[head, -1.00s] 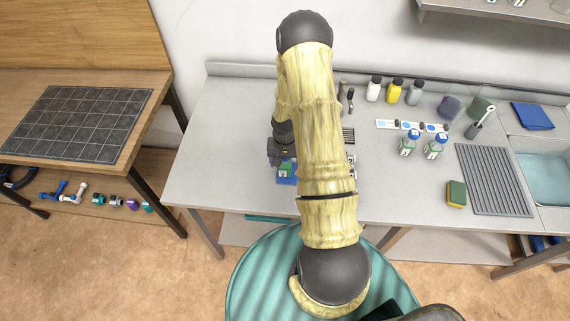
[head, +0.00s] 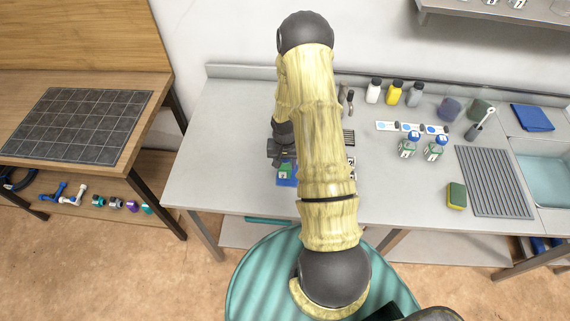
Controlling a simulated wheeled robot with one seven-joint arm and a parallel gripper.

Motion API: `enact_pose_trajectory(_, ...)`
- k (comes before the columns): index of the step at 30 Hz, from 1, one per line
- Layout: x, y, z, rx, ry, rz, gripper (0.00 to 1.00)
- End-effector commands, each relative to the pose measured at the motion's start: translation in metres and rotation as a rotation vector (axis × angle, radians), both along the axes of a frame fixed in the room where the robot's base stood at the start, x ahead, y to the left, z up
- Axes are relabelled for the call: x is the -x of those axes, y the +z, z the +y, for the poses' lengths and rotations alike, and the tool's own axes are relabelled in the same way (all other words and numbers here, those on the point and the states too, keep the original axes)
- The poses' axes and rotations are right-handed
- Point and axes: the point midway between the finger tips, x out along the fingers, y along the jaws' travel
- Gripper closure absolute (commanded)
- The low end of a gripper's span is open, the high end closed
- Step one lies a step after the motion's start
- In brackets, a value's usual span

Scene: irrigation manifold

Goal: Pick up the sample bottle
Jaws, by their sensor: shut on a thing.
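My gripper (head: 277,157) is at the left of the bench, beside my raised arm, and points down. It is shut on a sample bottle (head: 286,169), which shows only as a small green and white patch just below the fingers. The arm and fingers hide most of this bottle. Two similar bottles with blue caps and green-white labels stand upright on the right, one (head: 408,146) beside the other (head: 435,148).
White, yellow and grey bottles (head: 394,92) stand along the back of the bench. A grey ribbed drain mat (head: 494,181), a yellow-green sponge (head: 456,195) and a sink (head: 546,178) are at right. The bench's left part (head: 225,130) is clear.

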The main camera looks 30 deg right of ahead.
Motion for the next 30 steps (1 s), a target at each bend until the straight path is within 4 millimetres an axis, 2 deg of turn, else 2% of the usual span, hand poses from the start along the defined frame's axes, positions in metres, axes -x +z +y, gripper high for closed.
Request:
enact_pose_trajectory(5, -0.001, 0.016, -0.001, 0.001, -0.001, -0.004, 0.83)
enact_pose_trajectory(18, -0.001, 0.085, -0.001, 0.002, -0.001, -0.005, 0.83)
enact_pose_trajectory(23, 0.000, 0.096, 0.000, 0.000, 0.000, -0.001, 0.83)
enact_pose_trajectory(30, 0.000, 0.097, 0.000, 0.000, 0.000, 0.000, 0.83)
